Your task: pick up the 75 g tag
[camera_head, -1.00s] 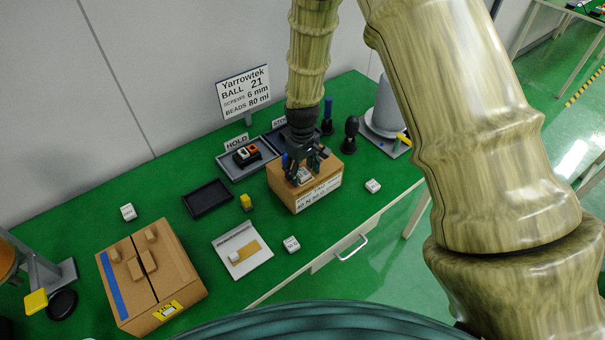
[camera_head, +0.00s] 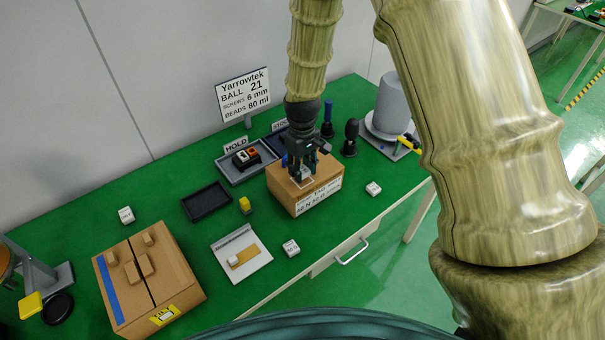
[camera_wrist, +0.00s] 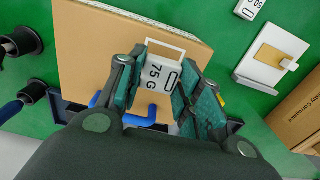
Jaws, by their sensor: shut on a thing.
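The 75 g tag (camera_wrist: 157,77) is a white block with "75 G" printed on it, seen in the wrist view between my fingers. My gripper (camera_wrist: 158,88) is shut on it, one finger on each side. In the head view my gripper (camera_head: 302,174) is above the top of a cardboard box (camera_head: 318,187), and the tag is mostly hidden by the fingers. A white outlined square on the box top shows beside the tag. I cannot tell whether the tag still touches the box.
Other white tags stand on the green table (camera_head: 190,240), one right of the box (camera_head: 373,188) and one in front (camera_head: 291,248). A HOLD tray (camera_head: 232,172) and an empty black tray (camera_head: 206,200) lie left. A larger carton (camera_head: 170,285) stands front left.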

